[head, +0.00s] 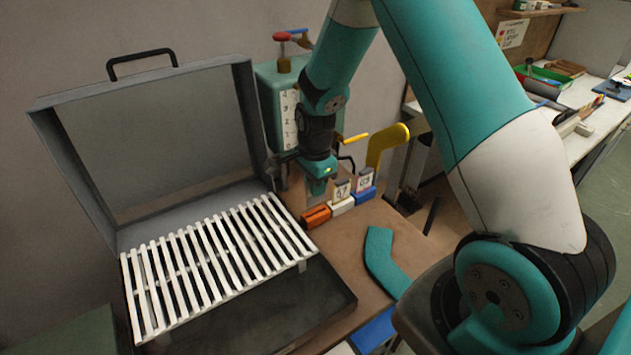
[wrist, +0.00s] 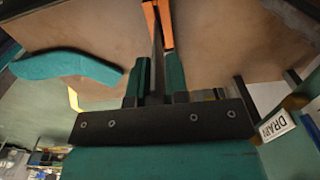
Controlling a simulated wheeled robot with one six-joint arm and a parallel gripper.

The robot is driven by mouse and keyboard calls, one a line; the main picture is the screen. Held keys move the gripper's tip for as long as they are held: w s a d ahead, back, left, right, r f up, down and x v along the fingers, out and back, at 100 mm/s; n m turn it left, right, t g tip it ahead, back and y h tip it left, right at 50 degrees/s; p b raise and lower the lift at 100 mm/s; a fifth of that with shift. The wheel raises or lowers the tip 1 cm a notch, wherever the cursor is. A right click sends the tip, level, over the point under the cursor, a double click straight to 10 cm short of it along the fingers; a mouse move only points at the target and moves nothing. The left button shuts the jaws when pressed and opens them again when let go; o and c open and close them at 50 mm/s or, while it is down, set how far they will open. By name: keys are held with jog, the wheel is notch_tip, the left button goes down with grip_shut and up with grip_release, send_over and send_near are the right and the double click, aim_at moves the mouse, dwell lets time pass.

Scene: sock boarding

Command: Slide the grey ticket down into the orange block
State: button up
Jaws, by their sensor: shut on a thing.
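The orange block (head: 316,217) sits on the brown bench top at the left end of a short row of blocks. It also shows at the top of the wrist view (wrist: 166,12), with a dark slot line along it. My gripper (head: 319,172) is just above and behind the block in the head view. In the wrist view its teal fingers (wrist: 156,82) are shut on the thin grey ticket (wrist: 157,55), seen nearly edge-on and pointing toward the orange block. Whether the ticket's tip is inside the slot, I cannot tell.
A white block (head: 342,206) and a blue block (head: 365,195), each holding a marked ticket, stand right of the orange one. A slatted rack in an open case (head: 185,60) lies left. A teal sock shape (head: 383,262) lies in front; a yellow one (head: 388,142) stands behind.

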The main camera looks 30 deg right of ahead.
aim_at(315, 203)
jog(key=shift+f+b, duration=0.45)
jog(key=shift+f, duration=0.65)
jog(key=shift+f+b, duration=1)
jog(key=shift+f, duration=0.95)
dwell(1.0)
jog(key=o, duration=0.8)
jog(key=shift+c, duration=0.2)
notch_tip(315, 203, up, 18)
jog(key=shift+f+b, duration=0.25)
jog(key=shift+b, duration=0.05)
jog(key=s+a+r+n+y, duration=0.2)
jog(key=s+a+r+n, duration=0.2)
jog(key=s+a+n, duration=0.4)
jog(key=s+a+r+n+y, duration=0.2)
jog(key=s+a+r+n, duration=0.2)
jog(key=s+a+n, duration=0.5)
jog(key=s+n, duration=0.7)
jog(key=n, duration=0.1)
jog(key=shift+s+a, duration=0.25)
jog(key=shift+s, duration=0.15)
